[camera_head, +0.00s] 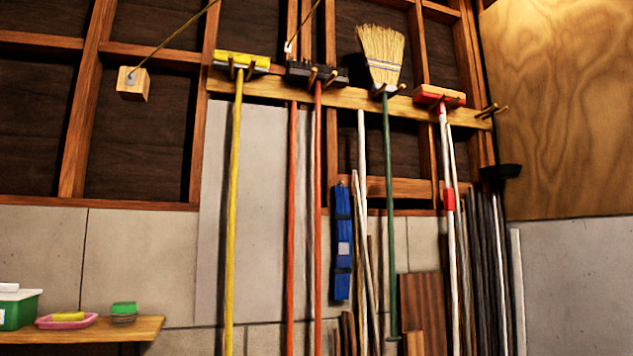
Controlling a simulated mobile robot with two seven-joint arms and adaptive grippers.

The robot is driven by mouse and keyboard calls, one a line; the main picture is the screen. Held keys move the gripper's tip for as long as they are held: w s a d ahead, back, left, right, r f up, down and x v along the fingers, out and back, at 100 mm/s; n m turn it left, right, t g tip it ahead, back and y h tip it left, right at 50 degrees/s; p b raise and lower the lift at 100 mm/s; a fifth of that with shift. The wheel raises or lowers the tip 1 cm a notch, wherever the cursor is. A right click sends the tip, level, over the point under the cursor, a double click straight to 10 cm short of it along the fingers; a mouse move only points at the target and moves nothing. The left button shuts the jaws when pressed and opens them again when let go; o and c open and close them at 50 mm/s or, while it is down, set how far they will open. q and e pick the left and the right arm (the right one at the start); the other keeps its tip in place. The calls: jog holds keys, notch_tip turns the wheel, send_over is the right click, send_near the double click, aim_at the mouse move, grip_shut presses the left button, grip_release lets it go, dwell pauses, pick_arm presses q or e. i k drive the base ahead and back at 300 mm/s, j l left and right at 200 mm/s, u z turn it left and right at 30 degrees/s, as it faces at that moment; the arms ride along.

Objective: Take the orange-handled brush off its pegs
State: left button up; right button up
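The orange-handled brush (318,200) hangs head up on the wall in the head view. Its dark, wide head (299,72) rests at pegs (322,76) on a wooden rail. Its long orange handle runs straight down past the lower edge of the picture, so its lower end is out of view. A second thin orange pole (292,220) runs down just left of it; I cannot tell what its top joins. Neither of my grippers is in view, and nothing is seen touching the brush.
A yellow-handled brush (234,190) hangs to the left. A straw broom (382,55) with a green handle and a red-headed tool (440,96) hang to the right. A blue bundle (342,242) hangs close right of the handle. A wooden shelf (110,331) stands low left.

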aim_at(299, 70)
jog(key=i+l+z, duration=0.1)
jog(key=i, duration=0.4)
jog(key=i+l+z, duration=0.1)
jog(key=i+l, duration=0.2)
jog(key=i, duration=0.2)
